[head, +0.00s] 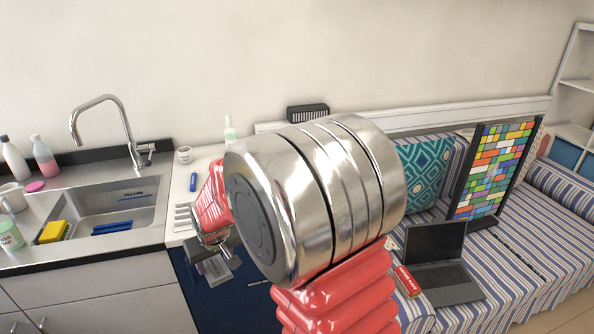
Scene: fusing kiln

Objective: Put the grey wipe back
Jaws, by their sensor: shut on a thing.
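My gripper (216,250) is small in the head view, left of my large silver arm joint, pointing down at the front of the white counter beside the sink. It is shut on a small grey thing, which I take to be the grey wipe (214,268). The wipe hangs at the jaws in front of the dark blue cabinet front. Its lower edge and exact shape are hard to make out. My arm hides the counter to the right of the gripper.
A white slotted rack (183,218) and a blue marker-like object (193,182) are on the white counter (176,237). The sink (130,203) is at left, with a yellow sponge (53,231). A laptop (437,262) and a colourful panel (493,168) stand on the striped sofa at right.

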